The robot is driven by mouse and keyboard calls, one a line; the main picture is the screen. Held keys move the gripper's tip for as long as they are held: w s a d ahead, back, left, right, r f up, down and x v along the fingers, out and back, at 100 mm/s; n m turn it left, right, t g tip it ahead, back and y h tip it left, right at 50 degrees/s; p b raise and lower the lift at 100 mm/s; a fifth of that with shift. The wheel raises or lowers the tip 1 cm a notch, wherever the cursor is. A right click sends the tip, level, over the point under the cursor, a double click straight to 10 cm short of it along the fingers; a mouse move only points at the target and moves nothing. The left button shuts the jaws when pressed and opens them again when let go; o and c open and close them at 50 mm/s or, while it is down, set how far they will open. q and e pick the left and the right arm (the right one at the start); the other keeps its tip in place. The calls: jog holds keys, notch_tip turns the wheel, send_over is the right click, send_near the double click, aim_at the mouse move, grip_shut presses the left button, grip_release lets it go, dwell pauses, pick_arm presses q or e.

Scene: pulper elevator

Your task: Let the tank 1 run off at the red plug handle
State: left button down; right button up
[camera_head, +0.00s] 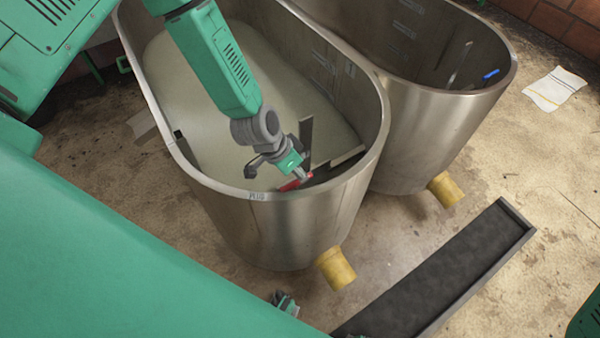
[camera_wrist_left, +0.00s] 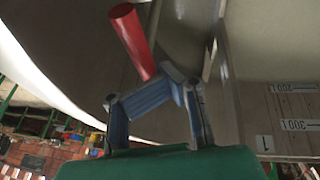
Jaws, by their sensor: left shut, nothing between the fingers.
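Tank 1 (camera_head: 290,222) is the near steel tank with pale liquid inside; its wall with a "1" and litre marks shows in the left wrist view (camera_wrist_left: 280,105). The red plug handle (camera_head: 294,184) is just inside its near rim, partly hidden by my left gripper (camera_head: 290,165). In the left wrist view the red handle (camera_wrist_left: 132,40) slants up and left beyond the fingertips (camera_wrist_left: 180,80). The left gripper is shut and empty; I cannot tell whether it touches the handle. A small green and grey part at the bottom may be my right gripper (camera_head: 285,303).
A second steel tank (camera_head: 437,125) with a blue handle (camera_head: 491,74) stands to the right. Yellow outlet pipes (camera_head: 335,268) stick out low from both tanks. A dark trough (camera_head: 440,275) lies in front on the floor. A cloth or paper (camera_head: 553,88) lies at the right.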

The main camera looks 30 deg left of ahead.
pick_arm(q)
jog(key=r+p, duration=0.1)
jog(key=r, duration=0.1)
jog(key=r+p, duration=0.2)
jog(key=r, duration=0.1)
jog(key=s+d+r+p, duration=0.1)
jog(key=r+p, duration=0.1)
jog(key=r, duration=0.1)
jog(key=shift+r, duration=0.15)
jog(key=c, duration=1.8)
grip_release()
jog(key=shift+s, duration=0.15)
jog(key=shift+w+a, duration=0.2)
jog(key=shift+r, duration=0.1)
